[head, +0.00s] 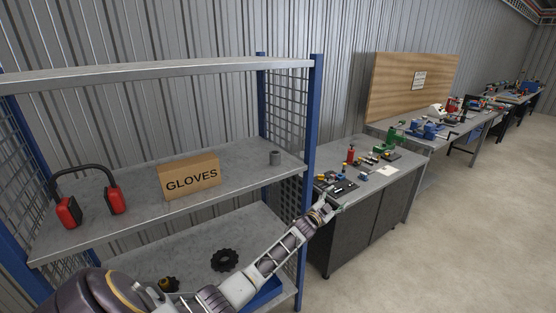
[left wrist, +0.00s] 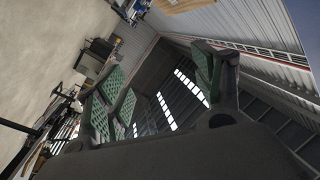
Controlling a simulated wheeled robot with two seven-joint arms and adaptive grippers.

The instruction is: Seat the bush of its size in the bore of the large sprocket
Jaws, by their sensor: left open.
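A black toothed sprocket (head: 224,260) lies flat on the lower shelf in the head view, with an opening at its middle. My left arm reaches across the lower shelf, and my left gripper (head: 325,208) is beyond the shelf's right post, in front of the bench corner and well away from the sprocket. In the left wrist view its green-padded fingers (left wrist: 160,92) are spread, with nothing between them. My right gripper is not in view.
The middle shelf (head: 130,215) holds red ear muffs (head: 89,198) and a GLOVES box (head: 189,177). A small yellow-and-black thing (head: 168,284) and a blue tray (head: 263,294), partly behind my arm, are below. A blue post (head: 311,150) separates shelf from the cluttered bench (head: 405,170).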

